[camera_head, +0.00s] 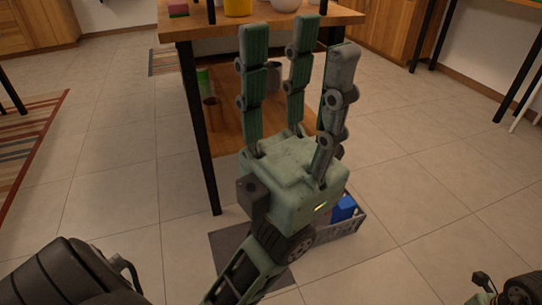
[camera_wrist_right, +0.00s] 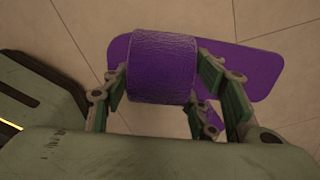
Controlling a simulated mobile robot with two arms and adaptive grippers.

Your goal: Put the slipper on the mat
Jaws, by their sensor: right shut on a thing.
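A purple slipper (camera_wrist_right: 245,70) with a wide strap shows in the right wrist view. My right gripper (camera_wrist_right: 175,95) is shut on it, with fingers on both sides of the strap. Pale floor tiles lie below the slipper. In the head view a flat grey mat (camera_head: 229,243) lies on the floor, partly hidden behind my left gripper and arm. My left gripper (camera_head: 295,40) is in front of the wooden table, its fingers spread upward, open and empty. The slipper cannot be made out in the head view.
A wooden table (camera_head: 180,29) with black legs and a lower shelf (camera_head: 228,120) stands behind my left gripper. A grey crate (camera_head: 349,223) holding a blue thing (camera_head: 344,208) stands beside the mat. A striped rug (camera_head: 28,140) lies at the left.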

